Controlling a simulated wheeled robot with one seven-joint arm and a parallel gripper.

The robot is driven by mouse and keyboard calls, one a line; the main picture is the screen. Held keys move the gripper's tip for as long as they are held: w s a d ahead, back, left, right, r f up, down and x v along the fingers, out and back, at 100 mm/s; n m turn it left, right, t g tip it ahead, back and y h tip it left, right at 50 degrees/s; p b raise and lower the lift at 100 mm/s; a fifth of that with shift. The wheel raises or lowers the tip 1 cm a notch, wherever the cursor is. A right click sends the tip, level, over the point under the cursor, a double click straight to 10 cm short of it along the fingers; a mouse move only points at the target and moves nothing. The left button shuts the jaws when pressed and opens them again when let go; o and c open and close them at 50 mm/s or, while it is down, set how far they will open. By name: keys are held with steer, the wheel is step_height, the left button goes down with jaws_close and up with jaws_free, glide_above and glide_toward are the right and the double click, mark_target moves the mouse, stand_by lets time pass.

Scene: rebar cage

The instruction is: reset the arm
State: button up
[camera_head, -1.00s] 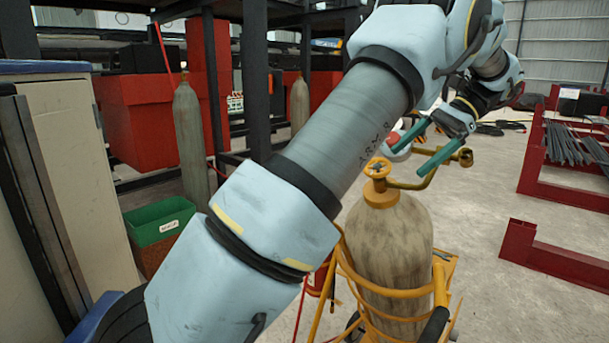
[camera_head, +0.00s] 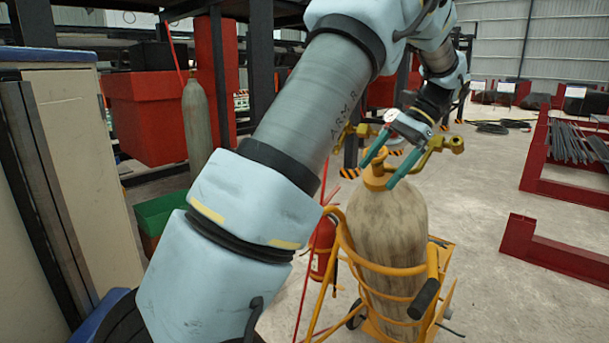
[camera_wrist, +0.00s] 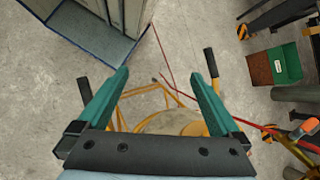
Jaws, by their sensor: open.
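My gripper (camera_head: 378,176) is open, its two green fingers spread and pointing down and to the left at the top of a gas cylinder (camera_head: 385,235). Nothing shows between the fingers in the wrist view (camera_wrist: 153,72). The tan cylinder stands upright in a yellow cart (camera_head: 432,262), and its brass valve is partly hidden behind the fingers. I cannot tell whether the fingers touch the valve. My arm runs from the lower left to the upper middle and hides part of the background.
A red fire extinguisher (camera_head: 322,248) is beside the cart. A green box (camera_head: 160,213) and a beige cabinet (camera_head: 85,170) stand at left. Another cylinder (camera_head: 196,120) stands behind. Red steel racks (camera_head: 560,250) are at right; floor between them and the cart is clear.

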steer(key=s+a+f+n+h+b, duration=0.3)
steer(key=a+f+n+h, duration=0.2)
steer(key=a+f, duration=0.7)
steer(key=s+a+f+n+t+h, duration=0.1)
steer(key=s+a+f+n, duration=0.1)
steer(key=s+a, duration=0.2)
steer(key=s+a+f+n+t+h+b, duration=0.1)
steer(key=s+a+f+n+t, duration=0.1)
steer(key=s+a, duration=0.3)
steer(key=shift+a+f+n, duration=0.75)
steer(key=shift+a+n, duration=0.05)
steer(key=shift+a, duration=0.45)
